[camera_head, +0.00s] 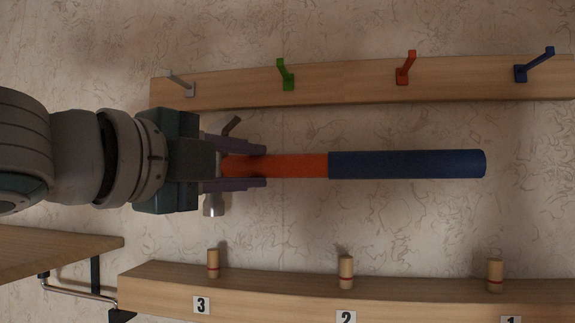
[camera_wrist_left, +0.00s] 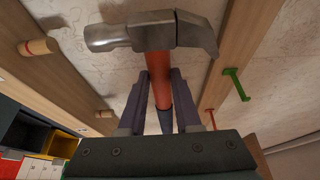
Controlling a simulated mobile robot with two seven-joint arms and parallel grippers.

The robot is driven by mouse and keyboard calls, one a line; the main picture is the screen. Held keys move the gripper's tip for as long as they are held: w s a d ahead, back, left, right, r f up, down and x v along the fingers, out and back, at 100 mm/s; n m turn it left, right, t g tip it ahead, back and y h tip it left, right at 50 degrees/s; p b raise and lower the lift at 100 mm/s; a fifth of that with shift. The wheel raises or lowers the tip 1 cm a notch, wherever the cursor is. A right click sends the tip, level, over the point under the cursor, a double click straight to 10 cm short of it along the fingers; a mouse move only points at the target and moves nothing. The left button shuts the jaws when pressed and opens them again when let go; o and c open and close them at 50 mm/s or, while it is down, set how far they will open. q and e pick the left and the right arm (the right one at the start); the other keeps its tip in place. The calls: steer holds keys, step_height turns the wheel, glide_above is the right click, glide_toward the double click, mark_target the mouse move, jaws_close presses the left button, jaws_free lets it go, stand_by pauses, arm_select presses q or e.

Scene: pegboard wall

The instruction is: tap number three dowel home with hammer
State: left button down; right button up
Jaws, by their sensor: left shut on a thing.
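My left gripper (camera_head: 262,166) is shut on the orange part of the hammer's handle (camera_head: 295,166), close to the hammer head. The handle runs level to the right and ends in a long blue grip (camera_head: 405,164). The hammer's striking face (camera_head: 213,205) points down in the head view. The whole metal head (camera_wrist_left: 160,35) shows in the wrist view. The number three dowel (camera_head: 213,263) sticks out of the lower wooden rail above the label 3 (camera_head: 201,305). It stands below the hammer face, apart from it. My right gripper is not in view.
The number two dowel (camera_head: 346,272) and another dowel (camera_head: 495,275) stand farther right on the lower rail (camera_head: 270,287). An upper rail (camera_head: 340,84) carries several coloured hooks. A wooden shelf (camera_head: 50,252) with a metal bracket is at lower left. Coloured bins (camera_wrist_left: 40,168) show in the wrist view.

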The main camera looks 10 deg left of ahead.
arm_select(q)
steer(key=shift+f+b, duration=0.4)
steer(key=shift+f, duration=0.2)
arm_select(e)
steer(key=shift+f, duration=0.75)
arm_select(q)
steer(key=shift+r+p, duration=0.3)
steer(key=shift+p, duration=0.1)
steer(key=shift+f, duration=0.1)
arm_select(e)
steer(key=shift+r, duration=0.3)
